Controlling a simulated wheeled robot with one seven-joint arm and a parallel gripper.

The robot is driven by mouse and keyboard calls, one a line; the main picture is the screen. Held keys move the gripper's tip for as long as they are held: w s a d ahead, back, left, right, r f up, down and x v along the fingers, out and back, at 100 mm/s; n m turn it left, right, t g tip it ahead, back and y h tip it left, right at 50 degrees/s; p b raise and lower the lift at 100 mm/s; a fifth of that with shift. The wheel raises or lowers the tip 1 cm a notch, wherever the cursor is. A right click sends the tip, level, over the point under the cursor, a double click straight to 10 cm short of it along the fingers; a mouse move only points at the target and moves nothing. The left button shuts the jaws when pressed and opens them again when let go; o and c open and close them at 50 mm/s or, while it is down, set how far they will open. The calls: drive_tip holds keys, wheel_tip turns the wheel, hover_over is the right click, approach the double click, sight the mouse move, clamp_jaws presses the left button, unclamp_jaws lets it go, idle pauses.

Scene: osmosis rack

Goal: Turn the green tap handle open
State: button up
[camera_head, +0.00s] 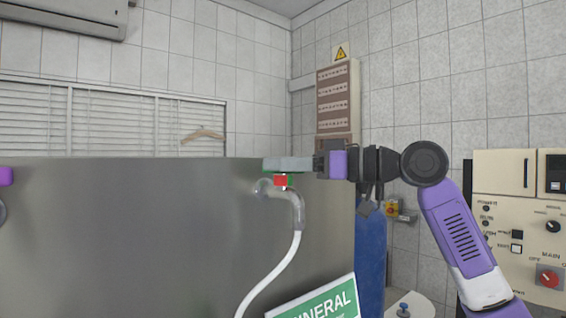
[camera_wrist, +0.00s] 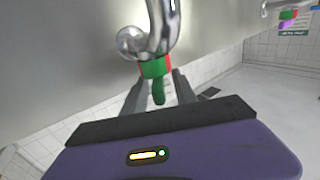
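The green tap handle (camera_wrist: 158,92) hangs from a green and red collar (camera_wrist: 154,67) on a curved metal pipe (camera_wrist: 162,25) in the wrist view. My gripper (camera_wrist: 160,92) has its two grey fingers on either side of the handle, with visible gaps, so it looks open around it. In the head view my gripper (camera_head: 284,164) reaches in from the right at the top edge of the steel panel. Its fingers cover most of the handle there; green edges and a red part (camera_head: 281,181) show beneath them, above the pipe (camera_head: 298,205).
A large steel panel (camera_head: 120,240) fills the left and middle. A white hose (camera_head: 275,272) hangs from the tap pipe. A green sign (camera_head: 318,303) is below. A blue cylinder (camera_head: 371,250) and a control cabinet (camera_head: 520,235) stand at the right.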

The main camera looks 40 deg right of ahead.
clamp_jaws()
drive_tip(key=shift+h, duration=0.3)
drive_tip(key=m+t+h+b, duration=0.1)
drive_tip(key=m+h, duration=0.2)
drive_tip(key=h, duration=0.1)
drive_tip(key=shift+a+t+b, duration=0.1)
drive_tip(key=shift+t+b, duration=0.25)
drive_tip(key=shift+t, duration=0.05)
drive_tip(key=shift+m+t+h+b, duration=0.3)
drive_tip(key=shift+m+h, duration=1.2)
drive_tip(key=shift+h, duration=0.7)
unclamp_jaws()
